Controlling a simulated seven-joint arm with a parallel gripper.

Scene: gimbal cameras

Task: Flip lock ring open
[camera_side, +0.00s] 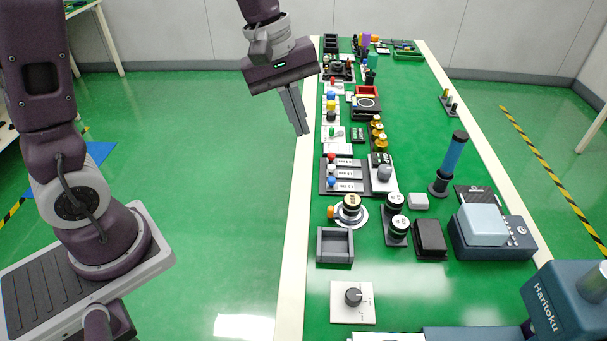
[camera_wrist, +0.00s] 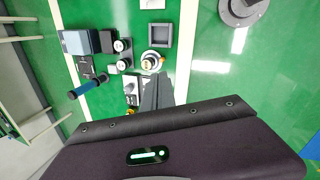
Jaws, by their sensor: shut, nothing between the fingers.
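A round device with a gold and black cap on a white ring base (camera_side: 351,210), with an orange tab at its left, stands on the green table. It looks like the lock ring, though I cannot tell for certain or read its state. In the wrist view the same device (camera_wrist: 152,61) sits just beyond my fingertips. My gripper (camera_side: 303,132) is shut and empty, pointing down, high and to the upper left of the device in the side view. Its closed fingers also show in the wrist view (camera_wrist: 156,78), apart from the device.
A grey square tray (camera_side: 335,246) and a white dial plate (camera_side: 352,302) are near the device. Two black capped cylinders (camera_side: 396,219), a panel with coloured buttons (camera_side: 345,178) and a blue-handled post (camera_side: 450,163) stand around.

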